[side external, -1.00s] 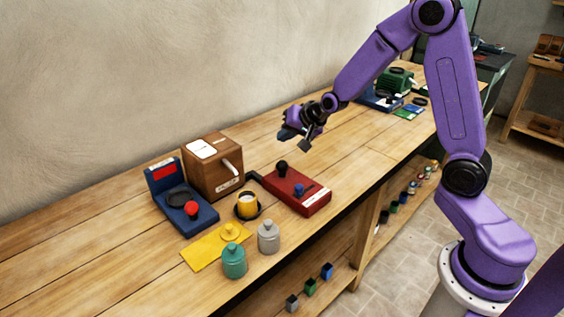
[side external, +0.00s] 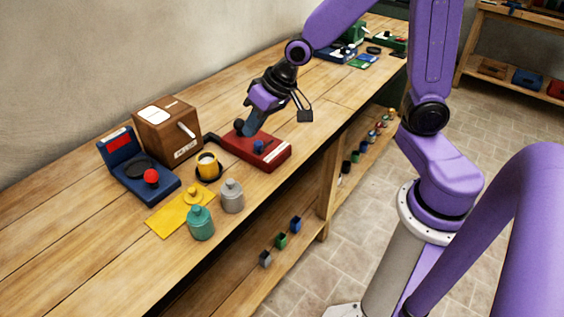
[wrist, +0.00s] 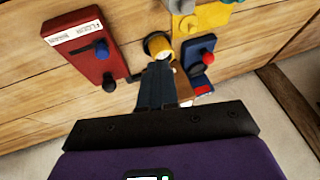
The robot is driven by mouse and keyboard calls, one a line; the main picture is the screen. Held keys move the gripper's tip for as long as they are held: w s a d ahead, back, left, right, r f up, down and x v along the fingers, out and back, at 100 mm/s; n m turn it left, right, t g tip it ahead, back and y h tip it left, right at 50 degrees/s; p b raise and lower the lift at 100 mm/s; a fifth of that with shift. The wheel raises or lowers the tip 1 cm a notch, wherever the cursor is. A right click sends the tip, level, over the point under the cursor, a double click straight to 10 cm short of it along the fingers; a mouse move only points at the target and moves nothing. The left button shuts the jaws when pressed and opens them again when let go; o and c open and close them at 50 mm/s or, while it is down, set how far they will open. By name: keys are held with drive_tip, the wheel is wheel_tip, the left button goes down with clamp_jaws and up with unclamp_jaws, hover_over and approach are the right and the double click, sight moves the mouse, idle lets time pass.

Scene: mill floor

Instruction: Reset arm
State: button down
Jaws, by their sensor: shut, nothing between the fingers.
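My gripper (side external: 250,130) is above the workbench, tilted with its fingers pointing down. In the side view its fingertips overlap the far part of the red box (side external: 272,156), beside the black knob (side external: 239,126); I cannot tell the exact height. In the wrist view the two dark fingers (wrist: 157,70) are together with nothing between them. There the red box (wrist: 78,35) lies to the left of the fingers, and the yellow cup (wrist: 158,46) shows just beyond their tips. The fingers partly hide the brown box (wrist: 183,88).
On the bench (side external: 60,235) stand a brown box with a lever (side external: 165,135), a blue device with a red button (side external: 130,172), a yellow cup (side external: 207,162), a yellow mat (side external: 167,219), a grey jar (side external: 232,198) and a teal jar (side external: 200,224). The bench right of the red box is clear.

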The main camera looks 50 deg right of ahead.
drive_tip(key=s+d+r+n+g+h, duration=0.1)
drive_tip(key=s+n, duration=0.5)
drive_tip(key=s, duration=0.6)
drive_tip(key=s+d+r+n+g+h, duration=0.1)
drive_tip(key=s+d+n+g, duration=0.1)
drive_tip(key=s+n, duration=0.4)
drive_tip(key=s+g, duration=0.1)
drive_tip(key=s, duration=0.4)
drive_tip(key=shift+s+d+g+h, duration=0.25)
drive_tip(key=shift+s+g+h, duration=0.05)
drive_tip(key=shift+s+g, duration=0.1)
